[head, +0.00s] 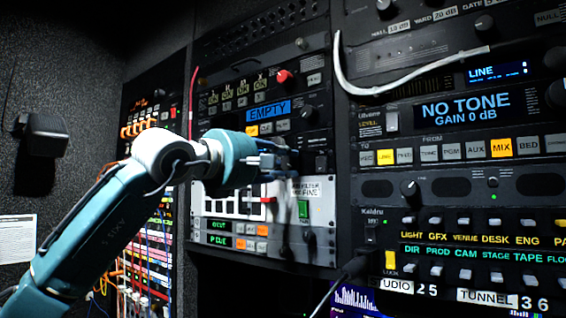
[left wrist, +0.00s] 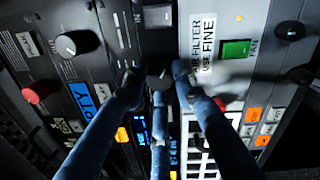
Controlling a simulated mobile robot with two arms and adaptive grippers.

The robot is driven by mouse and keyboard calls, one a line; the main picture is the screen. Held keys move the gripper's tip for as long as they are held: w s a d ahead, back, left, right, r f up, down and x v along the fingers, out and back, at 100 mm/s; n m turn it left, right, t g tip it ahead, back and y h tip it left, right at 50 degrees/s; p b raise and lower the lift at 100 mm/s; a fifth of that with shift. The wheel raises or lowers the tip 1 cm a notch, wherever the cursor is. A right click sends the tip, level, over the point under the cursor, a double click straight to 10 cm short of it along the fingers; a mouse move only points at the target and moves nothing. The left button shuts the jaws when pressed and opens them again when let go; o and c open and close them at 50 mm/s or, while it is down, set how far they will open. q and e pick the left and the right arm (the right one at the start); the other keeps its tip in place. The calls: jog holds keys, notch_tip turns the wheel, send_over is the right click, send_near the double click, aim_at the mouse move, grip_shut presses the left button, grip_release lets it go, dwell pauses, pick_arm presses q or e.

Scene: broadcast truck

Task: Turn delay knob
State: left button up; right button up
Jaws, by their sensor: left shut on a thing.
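My left gripper (head: 284,160) reaches in from the left to the rack of panels, in front of the unit with the blue EMPTY display (head: 269,111). In the left wrist view its fingers (left wrist: 157,80) are closed around a small dark knob (left wrist: 158,72), which they partly cover. I cannot read a label on this knob, so I cannot tell from lettering that it is the delay knob. In the head view the gripper hides the knob. My right gripper is in neither view.
A red knob (head: 285,76) and a grey-topped knob (left wrist: 67,45) are near the gripper. Below it is a panel with a green FAN switch (head: 303,209) and a filter label. A white cable (head: 410,77) hangs across the right-hand rack.

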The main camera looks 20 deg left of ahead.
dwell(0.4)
pick_arm(q)
jog(key=o, duration=1.2)
jog(key=shift+c, duration=0.2)
jog(key=shift+s, duration=0.1)
jog(key=v, duration=1.1)
jog(key=shift+s, duration=0.4)
jog(key=shift+a+f, duration=0.15)
